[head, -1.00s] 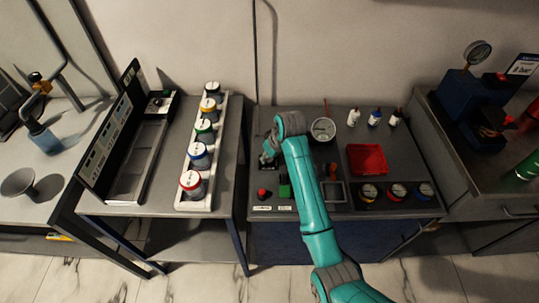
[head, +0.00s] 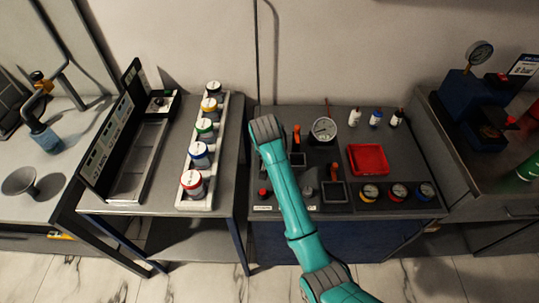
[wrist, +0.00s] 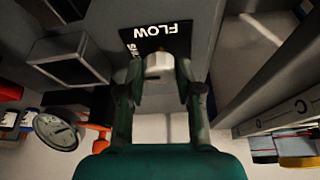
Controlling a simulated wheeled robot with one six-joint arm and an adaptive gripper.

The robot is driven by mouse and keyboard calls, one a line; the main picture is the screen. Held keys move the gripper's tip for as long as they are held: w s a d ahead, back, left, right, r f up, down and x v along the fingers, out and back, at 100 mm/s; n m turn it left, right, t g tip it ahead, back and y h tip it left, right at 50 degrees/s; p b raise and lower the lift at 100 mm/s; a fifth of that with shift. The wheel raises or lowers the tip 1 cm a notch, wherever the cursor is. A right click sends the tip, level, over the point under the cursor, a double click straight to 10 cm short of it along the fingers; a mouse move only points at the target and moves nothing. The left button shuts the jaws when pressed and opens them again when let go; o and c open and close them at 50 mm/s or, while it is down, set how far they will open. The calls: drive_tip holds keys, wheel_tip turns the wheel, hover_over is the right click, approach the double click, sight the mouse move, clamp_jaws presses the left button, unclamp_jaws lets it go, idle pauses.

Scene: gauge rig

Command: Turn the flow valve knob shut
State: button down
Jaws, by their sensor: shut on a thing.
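The flow valve knob (wrist: 158,66) is a pale, faceted knob in front of a black plate (wrist: 160,32) marked FLOW, with a second, partly hidden word along its side. My gripper (wrist: 160,80) is shut on the knob in the wrist view, one dark finger on each side of it. A dark slot or mark shows on the knob's near face. In the head view my teal arm and grey wrist cover the knob and the fingers. How far the knob is turned is hard to tell.
A round gauge (head: 323,130), an orange handle (head: 297,133) and a red tray (head: 367,159) are on the bench right of my wrist. A red button (head: 263,193) is at the front left. A rack of capped jars (head: 209,207) stands on the left table.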

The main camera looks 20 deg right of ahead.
drive_tip(key=shift+m, duration=0.3)
idle(0.4)
drive_tip(key=c, duration=0.8)
unclamp_jaws()
drive_tip(key=shift+o, duration=0.2)
drive_tip(key=v, duration=1.2)
drive_tip(key=shift+w+a, duration=0.1)
